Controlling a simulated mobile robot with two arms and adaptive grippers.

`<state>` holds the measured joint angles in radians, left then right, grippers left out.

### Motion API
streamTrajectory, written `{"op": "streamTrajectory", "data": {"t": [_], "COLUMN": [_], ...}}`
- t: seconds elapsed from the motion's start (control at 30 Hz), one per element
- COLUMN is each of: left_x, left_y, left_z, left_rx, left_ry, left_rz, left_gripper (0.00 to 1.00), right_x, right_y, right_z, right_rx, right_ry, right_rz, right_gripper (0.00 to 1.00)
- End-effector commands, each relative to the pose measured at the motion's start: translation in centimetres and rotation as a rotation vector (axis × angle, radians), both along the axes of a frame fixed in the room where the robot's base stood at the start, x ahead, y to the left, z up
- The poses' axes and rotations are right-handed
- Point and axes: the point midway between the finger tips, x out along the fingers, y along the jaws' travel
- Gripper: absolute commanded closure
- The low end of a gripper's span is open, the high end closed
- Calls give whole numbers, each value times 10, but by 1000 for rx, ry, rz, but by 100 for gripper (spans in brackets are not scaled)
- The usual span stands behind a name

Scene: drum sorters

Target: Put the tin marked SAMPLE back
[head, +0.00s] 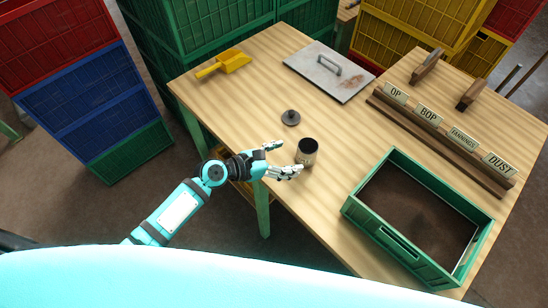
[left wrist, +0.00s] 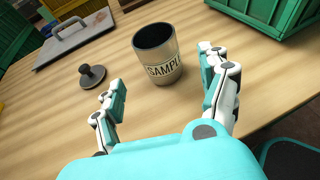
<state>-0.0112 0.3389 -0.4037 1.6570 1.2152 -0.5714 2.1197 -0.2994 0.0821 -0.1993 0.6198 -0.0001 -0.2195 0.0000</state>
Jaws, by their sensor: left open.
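The SAMPLE tin (head: 307,152) stands upright on the wooden table near its front edge. In the left wrist view the tin (left wrist: 158,55) shows its label and its open, dark top. Its dark knobbed lid (head: 290,118) lies apart from it on the table, and it also shows in the left wrist view (left wrist: 92,76). My left gripper (head: 284,158) is open beside the tin, with its fingers pointing towards it. In the left wrist view the tin is just ahead of the two fingertips (left wrist: 160,75), closer to the right finger. My right gripper is not in view.
A green crate (head: 462,213) of dark tea stands at the right. A grade sign rack (head: 440,140) is behind it. A metal plate with a handle (head: 322,75) and a yellow scoop (head: 226,63) lie farther back. Table (head: 240,95) left of the lid is clear.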

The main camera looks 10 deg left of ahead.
Motion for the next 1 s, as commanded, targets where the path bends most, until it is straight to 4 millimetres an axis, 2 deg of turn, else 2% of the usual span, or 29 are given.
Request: {"op": "streamTrajectory", "data": {"t": [0.1, 0.3, 1.0], "left_x": [-13, -24, -24], "left_y": [16, 29, 30], "left_z": [7, 15, 16], "left_rx": [2, 0, 0], "left_ry": [-1, 0, -1], "left_rz": [0, -1, -1], "left_gripper": [22, 22, 22], "right_x": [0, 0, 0], "right_y": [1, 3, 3], "right_z": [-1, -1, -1], "right_rx": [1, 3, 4], "right_ry": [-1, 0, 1], "right_rz": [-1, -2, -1], "right_gripper": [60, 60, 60]}}
